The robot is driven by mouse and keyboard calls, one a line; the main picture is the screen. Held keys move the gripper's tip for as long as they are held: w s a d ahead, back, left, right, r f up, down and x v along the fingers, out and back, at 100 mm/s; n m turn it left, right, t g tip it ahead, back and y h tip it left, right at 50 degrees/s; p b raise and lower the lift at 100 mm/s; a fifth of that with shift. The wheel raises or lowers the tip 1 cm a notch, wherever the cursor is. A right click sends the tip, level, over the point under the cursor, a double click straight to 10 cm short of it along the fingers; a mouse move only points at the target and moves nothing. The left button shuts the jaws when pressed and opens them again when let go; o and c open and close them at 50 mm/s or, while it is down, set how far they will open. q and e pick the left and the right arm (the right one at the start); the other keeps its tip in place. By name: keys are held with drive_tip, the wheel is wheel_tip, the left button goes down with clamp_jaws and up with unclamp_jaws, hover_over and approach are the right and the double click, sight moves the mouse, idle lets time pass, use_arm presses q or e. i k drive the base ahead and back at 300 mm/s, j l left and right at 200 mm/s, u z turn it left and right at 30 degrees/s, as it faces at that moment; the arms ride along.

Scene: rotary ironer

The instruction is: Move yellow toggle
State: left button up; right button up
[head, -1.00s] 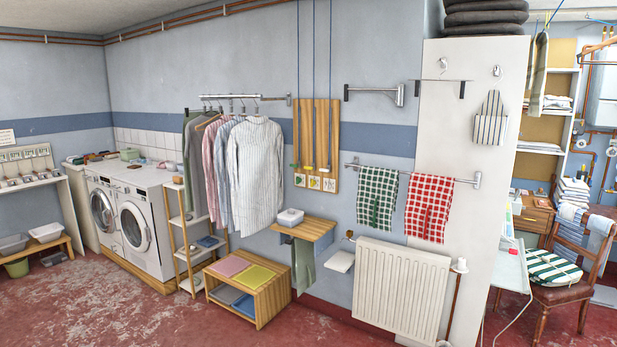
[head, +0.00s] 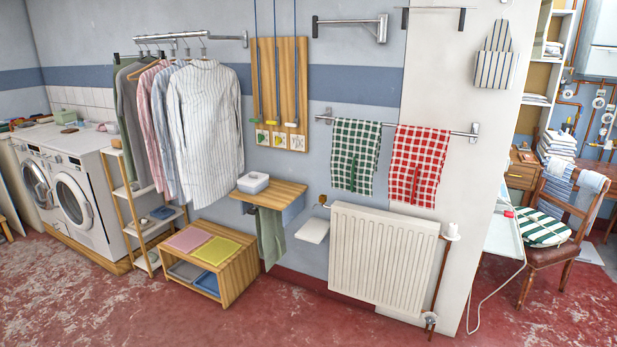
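A wooden board (head: 279,80) hangs on the wall between the hanging shirts and the towel rail. Several blue cords run down it from above, each ending in a small toggle low on the board. The left toggle (head: 254,121) looks green. The right toggle (head: 291,125) looks white. Small picture cards (head: 279,140) sit just below them. Neither of my grippers is in view.
Striped shirts (head: 204,130) hang left of the board. The red floor in front is open.

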sight(274, 122)
drive_tip(key=i+j+z, duration=0.1)
drive_tip(key=i, duration=0.35)
drive_tip(key=i+j+z, duration=0.1)
drive_tip(key=i, duration=0.4)
drive_tip(key=i+j+z, duration=0.1)
drive_tip(key=i, duration=0.35)
drive_tip(key=i+j+z, duration=0.15)
drive_tip(key=i+j, duration=0.15)
drive_tip(key=i, duration=0.15)
